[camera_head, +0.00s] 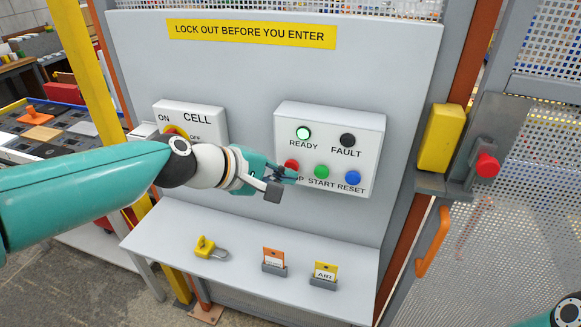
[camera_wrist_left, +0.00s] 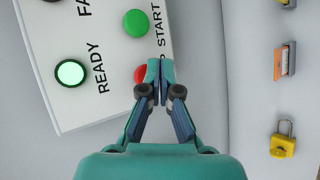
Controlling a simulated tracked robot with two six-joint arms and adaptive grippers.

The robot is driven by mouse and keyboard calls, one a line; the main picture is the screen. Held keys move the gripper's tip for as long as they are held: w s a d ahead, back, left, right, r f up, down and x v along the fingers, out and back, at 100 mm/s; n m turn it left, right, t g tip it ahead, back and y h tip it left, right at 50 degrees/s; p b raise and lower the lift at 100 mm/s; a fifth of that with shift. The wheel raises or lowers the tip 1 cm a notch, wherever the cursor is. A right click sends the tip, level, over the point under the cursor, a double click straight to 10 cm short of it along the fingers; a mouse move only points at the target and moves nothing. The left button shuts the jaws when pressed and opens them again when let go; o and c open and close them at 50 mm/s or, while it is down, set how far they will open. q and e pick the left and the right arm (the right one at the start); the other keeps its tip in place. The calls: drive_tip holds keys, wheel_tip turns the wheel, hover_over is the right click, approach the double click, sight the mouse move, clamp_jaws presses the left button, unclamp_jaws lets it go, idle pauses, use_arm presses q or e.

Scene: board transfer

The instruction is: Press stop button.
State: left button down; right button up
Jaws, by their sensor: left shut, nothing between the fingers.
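The red stop button (camera_head: 291,164) sits at the lower left of the white control box (camera_head: 330,112). Its label is partly hidden behind my left gripper (camera_head: 284,180). The red button also shows in the left wrist view (camera_wrist_left: 140,75), beside the tips of my left gripper (camera_wrist_left: 160,70). My left gripper is shut and empty, with its tips close to the button. I cannot tell whether they touch it. The green start button (camera_head: 321,171) and blue reset button (camera_head: 353,177) are to its right. My right gripper is out of view.
The READY lamp (camera_head: 303,133) glows green and the FAULT lamp (camera_head: 347,140) is dark. The CELL switch box (camera_head: 190,116) is left of the control box. A shelf (camera_head: 225,225) below holds a yellow padlock (camera_head: 205,247) and two tags in holders. Another red button (camera_head: 487,165) is at the right.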

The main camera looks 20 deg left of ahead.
use_arm(q)
drive_tip(key=shift+w, duration=0.45)
idle(0.7)
drive_tip(key=shift+s, duration=0.9)
drive_tip(key=s, duration=0.5)
drive_tip(key=shift+a, duration=0.15)
idle(0.3)
idle(0.6)
